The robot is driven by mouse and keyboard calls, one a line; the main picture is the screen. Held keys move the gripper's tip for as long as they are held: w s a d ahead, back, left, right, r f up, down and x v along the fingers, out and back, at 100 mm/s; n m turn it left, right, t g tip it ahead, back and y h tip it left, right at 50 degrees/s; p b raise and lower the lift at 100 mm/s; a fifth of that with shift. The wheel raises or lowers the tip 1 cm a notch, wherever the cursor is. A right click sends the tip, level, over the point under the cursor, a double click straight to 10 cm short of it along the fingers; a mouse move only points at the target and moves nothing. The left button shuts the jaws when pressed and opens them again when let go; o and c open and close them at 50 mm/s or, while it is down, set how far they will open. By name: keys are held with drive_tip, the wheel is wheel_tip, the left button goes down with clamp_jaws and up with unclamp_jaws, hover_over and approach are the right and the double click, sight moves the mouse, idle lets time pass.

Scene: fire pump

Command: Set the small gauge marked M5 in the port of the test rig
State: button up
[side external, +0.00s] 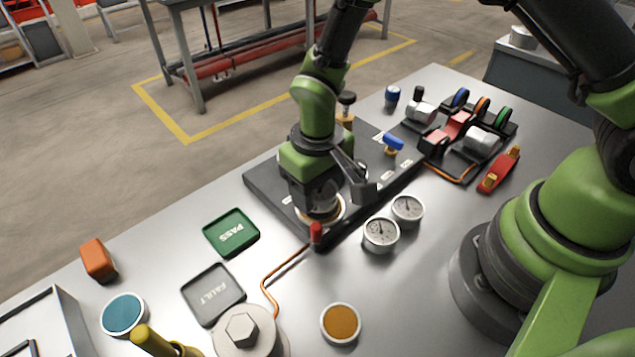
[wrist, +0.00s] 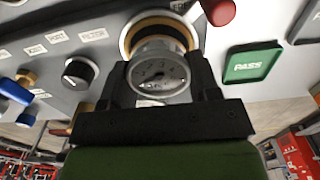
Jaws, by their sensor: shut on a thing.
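My gripper (wrist: 160,78) is shut on a small round gauge (wrist: 157,72) with a white dial, one dark finger on each side of it. The dial's marking is too small to read. Right behind the gauge in the wrist view is the port (wrist: 160,30), a round opening with a brass-coloured ring. The port also shows under my gripper (side external: 318,200) in the side view (side external: 330,216), on the dark plate of the test rig (side external: 268,185). The gauge overlaps the ring's edge; I cannot tell whether it touches or sits in it. My fingers hide much of it in the side view.
Two other gauges (side external: 380,234) (side external: 407,209) stand on the table right of the rig. A red-capped part (side external: 316,234) is close to the port. A green PASS tray (side external: 231,232) and grey FAULT tray (side external: 213,293) lie left. A blue-handled valve (side external: 393,143) rises from the rig.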

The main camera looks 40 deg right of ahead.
drive_tip(key=shift+f, duration=0.3)
drive_tip(key=o, duration=1)
wheel_tip(320, 180, up, 13)
drive_tip(key=shift+r, duration=0.15)
drive_tip(key=s+d+r+m+t+y, duration=0.1)
drive_tip(key=s+d+r+m+t, duration=0.1)
drive_tip(key=s+r, duration=0.5)
drive_tip(key=s+d+r+m+t+y, duration=0.1)
drive_tip(key=s+d+r+m+t, duration=0.1)
drive_tip(key=s+d+r+t, duration=0.3)
drive_tip(key=shift+s+d+r, duration=0.85)
drive_tip(key=shift+s+d, duration=0.05)
drive_tip(key=shift+s, duration=0.25)
